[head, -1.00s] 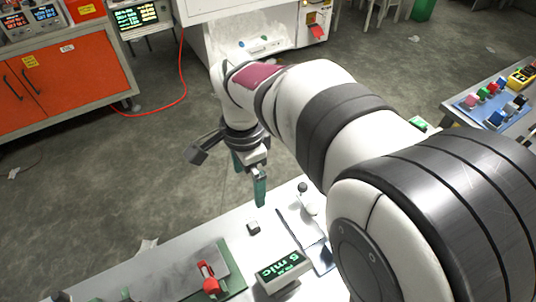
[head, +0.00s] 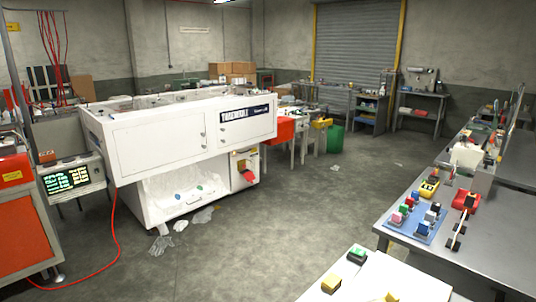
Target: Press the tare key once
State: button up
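No tare key shows in the head view, and I cannot make out the device that carries it. My gripper and arm are out of view. Only the far part of a white worktop (head: 408,283) shows at the bottom edge. On it sit a small green and black block (head: 357,255) and a small yellow block (head: 331,284).
A grey bench (head: 480,240) at the right holds a blue tray (head: 425,237) of several coloured blocks. A white machine (head: 165,140) stands at the left behind a red cable (head: 115,230). An orange cabinet (head: 22,235) is far left.

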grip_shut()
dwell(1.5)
